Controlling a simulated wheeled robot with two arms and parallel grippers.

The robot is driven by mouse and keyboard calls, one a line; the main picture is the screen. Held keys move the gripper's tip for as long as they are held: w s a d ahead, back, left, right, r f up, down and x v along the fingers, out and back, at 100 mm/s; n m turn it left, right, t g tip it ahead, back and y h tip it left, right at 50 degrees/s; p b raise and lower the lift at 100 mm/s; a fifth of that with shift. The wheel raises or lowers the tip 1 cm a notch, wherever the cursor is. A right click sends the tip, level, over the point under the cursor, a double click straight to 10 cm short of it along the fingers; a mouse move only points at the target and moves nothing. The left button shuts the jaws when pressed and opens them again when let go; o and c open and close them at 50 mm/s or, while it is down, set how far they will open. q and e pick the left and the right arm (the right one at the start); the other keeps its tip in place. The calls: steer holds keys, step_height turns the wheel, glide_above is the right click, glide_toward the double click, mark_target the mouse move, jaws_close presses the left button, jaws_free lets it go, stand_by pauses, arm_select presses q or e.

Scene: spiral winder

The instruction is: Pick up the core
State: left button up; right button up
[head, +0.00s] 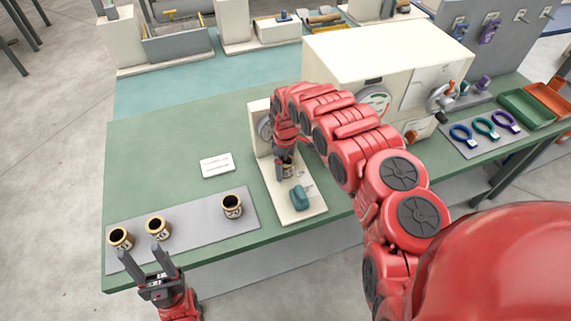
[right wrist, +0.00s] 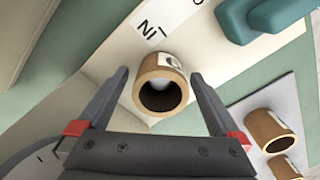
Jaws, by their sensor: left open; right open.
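One tan core (head: 288,169) with a dark hollow middle stands on the white base of the winder (head: 312,214). My right gripper (head: 285,158) is at this core from above and partly hides it. In the right wrist view the same core (right wrist: 160,88) lies between the two open fingers, with a gap on each side. Three more cores stand on the grey mat (head: 194,222): one at the left (head: 121,239), one beside it (head: 158,229) and one near the right end (head: 232,207). My left gripper (head: 144,252) is open and empty at the mat's front edge.
A teal block (head: 300,197) sits on the winder base just in front of the core. A white label card (head: 217,165) lies to the left. A large cream machine (head: 385,55) stands behind my right arm. Coloured rings (head: 484,127) lie at the right. The green table's left part is clear.

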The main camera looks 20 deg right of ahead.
steer(key=shift+c, duration=0.3)
steer(key=c, duration=1.3)
steer(key=shift+c, duration=0.2)
